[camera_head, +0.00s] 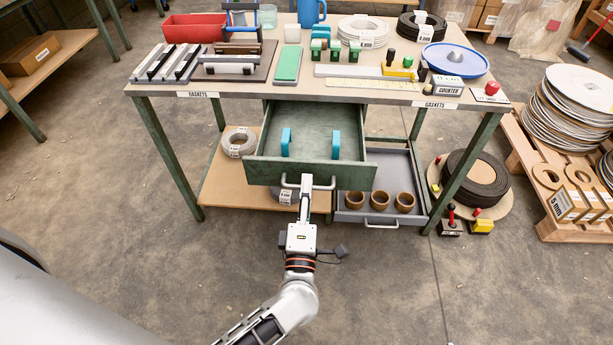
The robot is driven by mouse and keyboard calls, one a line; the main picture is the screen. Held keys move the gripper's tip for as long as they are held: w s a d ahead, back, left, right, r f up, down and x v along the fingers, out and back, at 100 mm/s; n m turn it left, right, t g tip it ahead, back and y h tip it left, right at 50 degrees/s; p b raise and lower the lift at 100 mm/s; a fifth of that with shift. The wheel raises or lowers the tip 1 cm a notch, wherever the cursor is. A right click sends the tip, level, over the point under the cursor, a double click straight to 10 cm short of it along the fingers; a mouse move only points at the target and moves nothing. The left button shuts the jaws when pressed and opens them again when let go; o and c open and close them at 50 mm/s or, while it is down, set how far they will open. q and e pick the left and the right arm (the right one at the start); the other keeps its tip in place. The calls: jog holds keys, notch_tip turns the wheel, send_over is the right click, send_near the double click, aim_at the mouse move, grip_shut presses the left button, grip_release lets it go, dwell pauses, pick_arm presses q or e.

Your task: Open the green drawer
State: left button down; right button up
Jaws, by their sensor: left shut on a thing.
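The green drawer (355,178) under the workbench stands pulled out toward me, and its inside shows. Two blue objects (286,142) stand upright inside it, apart from each other. A light grey bar handle (288,184) runs across the drawer's front. My left gripper (306,182) reaches up to the handle from below and is shut on its middle. Its fingertips are small in the picture and partly merge with the bar. My right gripper is out of view.
The workbench (300,88) holds gasket tools, a red bin (194,28) and a blue dish (455,60). Below right, a grey tray (400,215) with three brown rings sticks out beside the drawer. A pallet (545,165) stands at right. The floor in front is clear.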

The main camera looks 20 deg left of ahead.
pick_arm(q)
jog(key=shift+s, duration=0.15)
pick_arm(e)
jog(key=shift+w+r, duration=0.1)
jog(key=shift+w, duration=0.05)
pick_arm(q)
jog(key=c, duration=2.5)
grip_release()
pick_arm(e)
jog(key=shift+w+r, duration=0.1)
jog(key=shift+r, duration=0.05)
pick_arm(q)
jog(key=v, duration=1.2)
